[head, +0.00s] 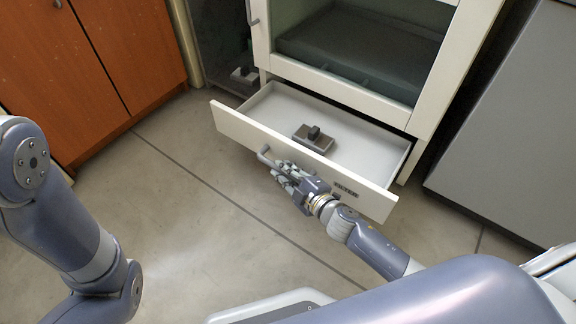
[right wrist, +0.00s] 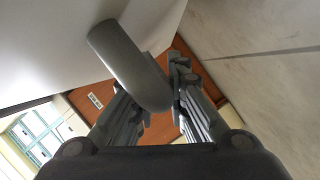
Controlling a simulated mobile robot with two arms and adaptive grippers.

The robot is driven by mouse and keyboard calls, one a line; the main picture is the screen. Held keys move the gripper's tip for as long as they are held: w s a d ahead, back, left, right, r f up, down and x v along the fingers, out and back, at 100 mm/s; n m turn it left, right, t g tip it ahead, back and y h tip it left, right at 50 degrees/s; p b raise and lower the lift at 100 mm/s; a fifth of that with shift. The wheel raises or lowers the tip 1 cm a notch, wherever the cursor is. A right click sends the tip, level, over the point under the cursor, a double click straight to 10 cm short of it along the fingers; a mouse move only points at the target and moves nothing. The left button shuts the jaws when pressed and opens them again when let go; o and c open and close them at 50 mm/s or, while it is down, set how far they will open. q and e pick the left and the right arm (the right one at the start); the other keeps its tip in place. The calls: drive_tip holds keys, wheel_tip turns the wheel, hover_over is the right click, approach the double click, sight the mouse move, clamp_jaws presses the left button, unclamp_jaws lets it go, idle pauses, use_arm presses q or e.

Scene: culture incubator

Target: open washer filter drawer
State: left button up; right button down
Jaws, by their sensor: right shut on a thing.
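The white drawer (head: 237,127) at the bottom of the white cabinet is pulled well out, and its inside shows in the head view. A dark label (head: 346,188) that seems to read "FILTER" is on its front. My right gripper (head: 278,168) is at the grey bar handle (head: 264,154) on the drawer front and is shut on it. In the right wrist view the handle (right wrist: 128,62) lies between the fingers of my right gripper (right wrist: 160,105). My left arm shows at the left of the head view, but its gripper is out of view.
A grey-brown block (head: 314,139) with a dark raised part lies in the drawer. The cabinet (head: 340,84) has an open-looking upper compartment. Orange wooden doors (head: 125,45) stand at the left and a grey unit (head: 510,130) at the right. The floor (head: 180,200) before the drawer is clear.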

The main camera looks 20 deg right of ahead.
drive_tip(key=c, duration=1.8)
unclamp_jaws()
drive_tip(key=shift+c, duration=0.2)
drive_tip(key=v, duration=1.2)
